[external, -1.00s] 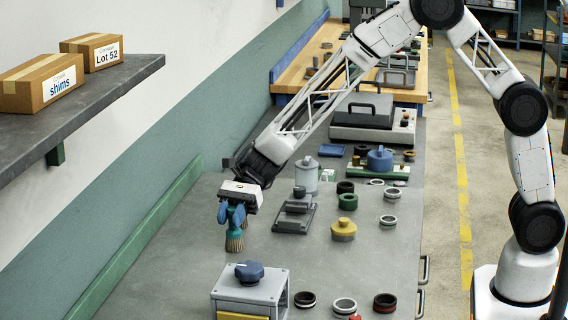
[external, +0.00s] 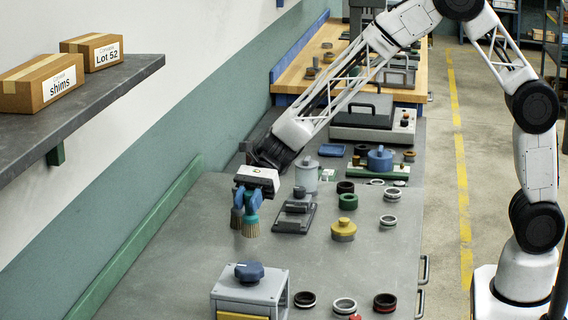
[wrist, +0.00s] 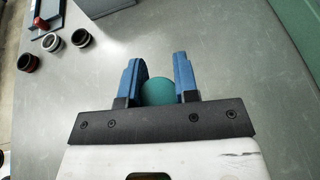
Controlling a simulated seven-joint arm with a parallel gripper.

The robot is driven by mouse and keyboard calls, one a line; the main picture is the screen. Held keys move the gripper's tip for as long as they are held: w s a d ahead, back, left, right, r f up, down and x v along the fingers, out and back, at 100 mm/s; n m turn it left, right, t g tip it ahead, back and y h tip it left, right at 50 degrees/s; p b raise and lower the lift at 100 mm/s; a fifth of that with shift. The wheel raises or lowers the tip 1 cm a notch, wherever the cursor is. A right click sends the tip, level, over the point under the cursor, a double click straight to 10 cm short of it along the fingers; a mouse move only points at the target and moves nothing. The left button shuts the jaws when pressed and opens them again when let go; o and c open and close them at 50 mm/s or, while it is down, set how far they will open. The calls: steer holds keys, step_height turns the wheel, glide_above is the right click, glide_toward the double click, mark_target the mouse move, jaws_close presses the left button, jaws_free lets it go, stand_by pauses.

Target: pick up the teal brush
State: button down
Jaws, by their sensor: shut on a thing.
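My gripper (external: 246,205) points down over the left part of the grey bench, with its blue fingers shut on the teal brush (external: 251,221). The brush hangs upright with its tan bristles down. How far the bristles are above the bench is hard to tell. In the wrist view, the round teal top of the brush (wrist: 158,92) sits between the two fingers of my gripper (wrist: 160,78); its bristles are hidden there. A darker brownish shape (external: 236,218) shows just left of the brush; I cannot tell what it is.
A dark grey fixture (external: 295,212), a light grey canister (external: 306,175) and a yellow knobbed part (external: 343,229) stand to the right. Several rings lie at right. The bench's left side is clear up to the green rail (external: 140,238).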

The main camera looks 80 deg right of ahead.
steer(key=s+d+r, duration=0.1)
steer(key=s+d, duration=0.2)
steer(key=s, duration=0.8)
steer(key=shift+s, duration=0.25)
steer(key=shift+d, duration=0.1)
